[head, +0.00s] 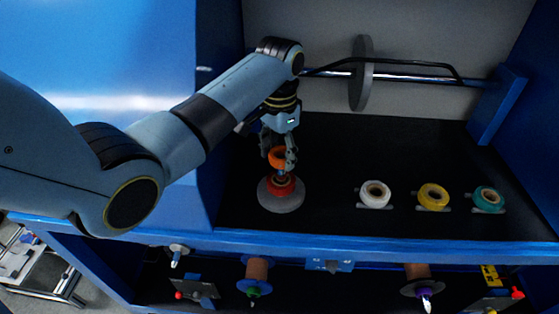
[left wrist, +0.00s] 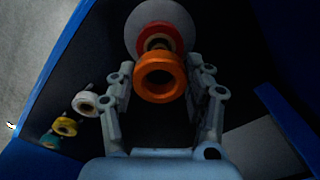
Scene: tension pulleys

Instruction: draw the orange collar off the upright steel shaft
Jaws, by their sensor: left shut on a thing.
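The orange collar (head: 277,157) is between the fingers of my left gripper (head: 279,160), above a red ring (head: 281,188). The ring sits on a round grey base (head: 281,204). In the left wrist view the orange collar (left wrist: 160,90) faces the camera between the two fingers, its hole dark. The red ring (left wrist: 174,36) and grey disc (left wrist: 150,15) show behind it. A short piece of the steel shaft (head: 281,175) seems to show between collar and red ring. I cannot tell whether the shaft's top is still inside the collar. My right gripper is out of view.
A horizontal rod with a grey disc (head: 361,73) spans the back. A blue wall stands left; the floor between is clear.

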